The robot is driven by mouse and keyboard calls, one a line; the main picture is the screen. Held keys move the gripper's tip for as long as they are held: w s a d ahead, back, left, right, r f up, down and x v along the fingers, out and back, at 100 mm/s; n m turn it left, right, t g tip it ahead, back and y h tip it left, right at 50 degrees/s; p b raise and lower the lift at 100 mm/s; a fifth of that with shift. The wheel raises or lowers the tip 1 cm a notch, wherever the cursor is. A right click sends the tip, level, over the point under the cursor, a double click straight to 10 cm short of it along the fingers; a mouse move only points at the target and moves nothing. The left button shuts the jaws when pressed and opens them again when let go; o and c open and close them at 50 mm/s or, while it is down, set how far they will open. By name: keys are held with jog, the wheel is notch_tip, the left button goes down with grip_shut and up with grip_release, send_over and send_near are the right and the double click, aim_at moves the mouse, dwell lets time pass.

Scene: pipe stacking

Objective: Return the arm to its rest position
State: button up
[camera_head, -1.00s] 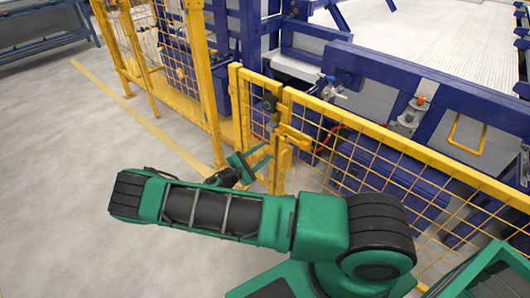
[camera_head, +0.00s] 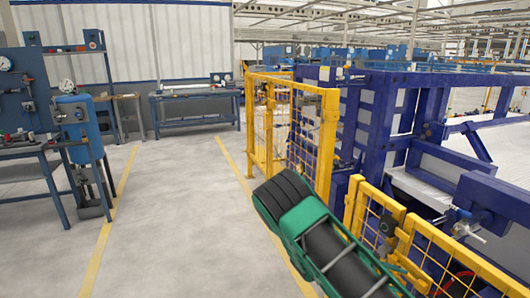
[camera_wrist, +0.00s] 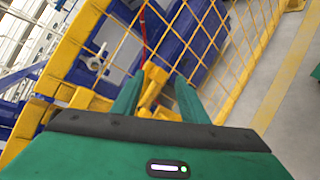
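My green and black arm (camera_head: 325,245) enters from the lower right in the head view, in front of the yellow fence. A small green part by the fence at lower right may be my gripper, mostly cut off or hidden. In the wrist view my gripper (camera_wrist: 160,78) shows two green fingers spread apart with a gap between them. Nothing is held between them. Yellow mesh and a yellow latch piece show behind the fingers; I cannot tell how far away they are.
A yellow mesh fence (camera_head: 290,125) borders a blue machine frame (camera_head: 405,115) on the right. A blue workbench (camera_head: 195,95) stands at the back, another with blue equipment (camera_head: 75,120) at the left. Grey floor (camera_head: 170,220) with yellow lines is clear at left and centre.

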jog(key=s+a+r+m+y, duration=0.1)
jog(key=s+r+m+y, duration=0.5)
jog(key=s+r, duration=0.6)
jog(key=s+a+r+m+t+y, duration=0.1)
jog(key=s+r+m+y, duration=0.5)
jog(key=s+r, duration=0.7)
jog(key=s+y, duration=0.2)
jog(key=s, duration=0.5)
jog(key=shift+s+a, duration=0.2)
jog(key=shift+s, duration=0.15)
jog(key=shift+r, duration=0.1)
jog(key=shift+c, duration=1.1)
